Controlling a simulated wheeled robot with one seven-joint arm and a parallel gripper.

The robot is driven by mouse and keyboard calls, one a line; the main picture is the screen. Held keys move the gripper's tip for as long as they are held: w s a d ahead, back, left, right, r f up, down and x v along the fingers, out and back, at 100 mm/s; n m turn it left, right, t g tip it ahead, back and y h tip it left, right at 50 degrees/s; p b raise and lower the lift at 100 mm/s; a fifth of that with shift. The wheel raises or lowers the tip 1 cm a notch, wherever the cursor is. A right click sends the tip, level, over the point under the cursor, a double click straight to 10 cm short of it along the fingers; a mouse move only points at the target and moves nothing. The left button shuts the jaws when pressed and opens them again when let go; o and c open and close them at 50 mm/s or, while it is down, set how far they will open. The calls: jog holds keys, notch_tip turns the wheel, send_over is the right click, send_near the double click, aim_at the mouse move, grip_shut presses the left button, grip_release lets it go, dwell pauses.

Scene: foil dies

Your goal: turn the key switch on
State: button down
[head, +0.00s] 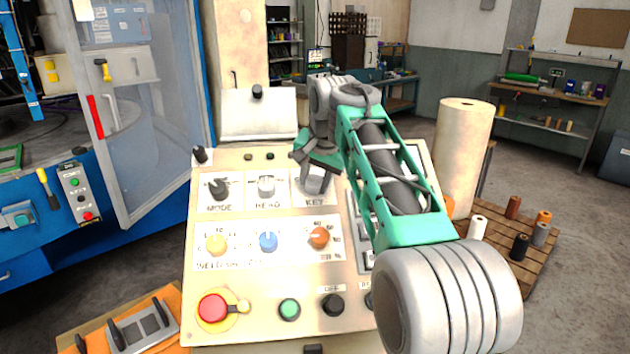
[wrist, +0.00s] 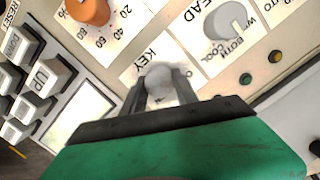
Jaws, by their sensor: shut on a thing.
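The key switch (head: 314,184) is at the top right of the switch row on the beige control panel (head: 210,284), above the label KEY. It shows as a round grey-white knob between my fingers in the wrist view (wrist: 158,78). My gripper (wrist: 160,88) is shut on the key switch, one dark finger on each side. In the head view my gripper (head: 316,172) reaches down to the panel from above. The fingers and arm cover part of the switch and its markings, so I cannot tell its position.
Left of the key are the HEAD knob (head: 266,186) and the black MODE knob (head: 219,188). Below are yellow, blue and orange knobs (head: 319,237), a red stop button (head: 212,308) and a green button (head: 289,309). UP and DOWN buttons (wrist: 47,77) lie beside the key.

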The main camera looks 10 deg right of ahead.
jog(key=shift+r, duration=0.1)
jog(key=m+p, duration=0.2)
jog(key=p, duration=0.1)
jog(key=shift+s+r+m, duration=0.1)
jog(key=shift+r+m, duration=0.05)
jog(key=shift+m, duration=0.15)
jog(key=m+p, duration=0.1)
jog(key=m, duration=0.1)
jog(key=m+p, duration=0.2)
jog(key=m, duration=0.1)
jog(key=shift+d+f+t+y+p, duration=0.1)
jog(key=shift+f+t+y+p, duration=0.1)
jog(key=shift+t+y+p, duration=0.15)
jog(key=m, duration=0.4)
jog(key=shift+s+f+m+t+p, duration=0.1)
jog(key=shift+f+m+t+p, duration=0.05)
jog(key=shift+m+t+p, duration=0.25)
jog(key=m+t, duration=0.1)
jog(key=m, duration=0.4)
jog(key=shift+s+f, duration=0.1)
jog(key=shift+m, duration=0.3)
jog(key=c, duration=0.9)
grip_release()
jog(key=shift+c, duration=0.2)
